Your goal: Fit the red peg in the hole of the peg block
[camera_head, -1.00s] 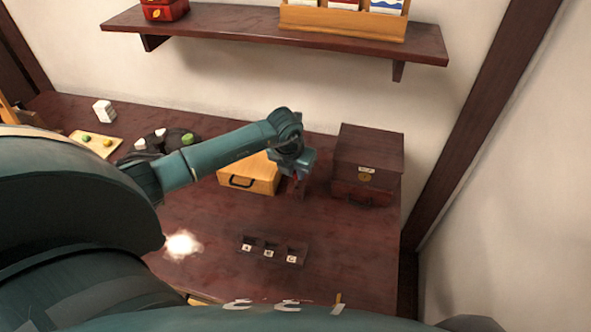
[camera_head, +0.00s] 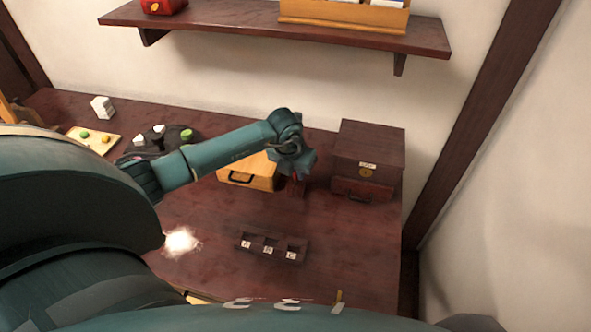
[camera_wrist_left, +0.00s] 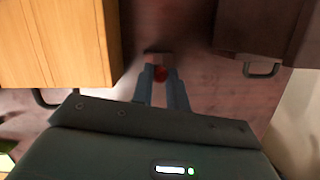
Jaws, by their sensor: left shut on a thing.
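My left gripper (camera_head: 297,172) is at the back of the table, between the yellow wooden box and the dark chest. It is shut on the red peg (camera_head: 295,177), which shows as a small red spot. In the left wrist view the peg (camera_wrist_left: 160,74) sits between the two blue-grey fingers (camera_wrist_left: 162,82). A small brownish block (camera_wrist_left: 158,58), which looks like the peg block, is just beyond the peg. In the head view it shows as a dark shape (camera_head: 297,189) under the gripper. Its hole is hidden, and I cannot tell whether the peg touches it.
The yellow wooden box (camera_head: 237,172) stands close on the left, the dark chest (camera_head: 372,150) with a drawer on the right. A dark three-compartment tray (camera_head: 271,247) lies in front. A shelf (camera_head: 230,18) hangs above. The table right of the tray is clear.

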